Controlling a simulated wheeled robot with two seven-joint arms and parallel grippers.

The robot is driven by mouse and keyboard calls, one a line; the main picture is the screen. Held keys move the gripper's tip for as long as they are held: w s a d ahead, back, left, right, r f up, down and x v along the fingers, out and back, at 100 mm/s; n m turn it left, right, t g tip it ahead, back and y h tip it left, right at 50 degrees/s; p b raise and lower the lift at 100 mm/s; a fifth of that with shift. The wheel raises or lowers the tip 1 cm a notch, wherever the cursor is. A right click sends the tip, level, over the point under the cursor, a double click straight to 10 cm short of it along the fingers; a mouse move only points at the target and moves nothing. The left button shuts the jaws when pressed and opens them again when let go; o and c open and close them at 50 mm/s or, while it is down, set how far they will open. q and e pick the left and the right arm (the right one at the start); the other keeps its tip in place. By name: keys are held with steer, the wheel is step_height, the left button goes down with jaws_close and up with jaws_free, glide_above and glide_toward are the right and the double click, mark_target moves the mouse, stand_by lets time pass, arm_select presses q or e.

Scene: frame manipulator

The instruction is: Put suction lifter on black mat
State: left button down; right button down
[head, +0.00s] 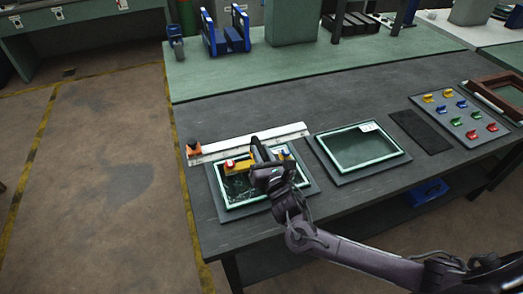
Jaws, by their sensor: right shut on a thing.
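The suction lifter (238,168), yellow with a red part at its left end and a blue part at its right, is over the left green-framed pane (228,203). My right gripper (260,158) is shut on its middle and hides part of it. I cannot tell whether the lifter touches the pane. The black mat (421,131) lies bare on the dark table to the right, beyond the second framed pane. My left gripper is out of view.
The second framed pane (360,148) lies between the lifter and the mat. A white rail (250,141) with an orange-black piece (193,147) runs behind the left pane. A grey board (459,116) with several coloured clips sits right of the mat, beside a brown frame (502,90).

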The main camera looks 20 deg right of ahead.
steer(key=shift+f, duration=0.1)
steer(key=c, duration=1.3)
jaws_free()
steer(key=shift+f, duration=0.1)
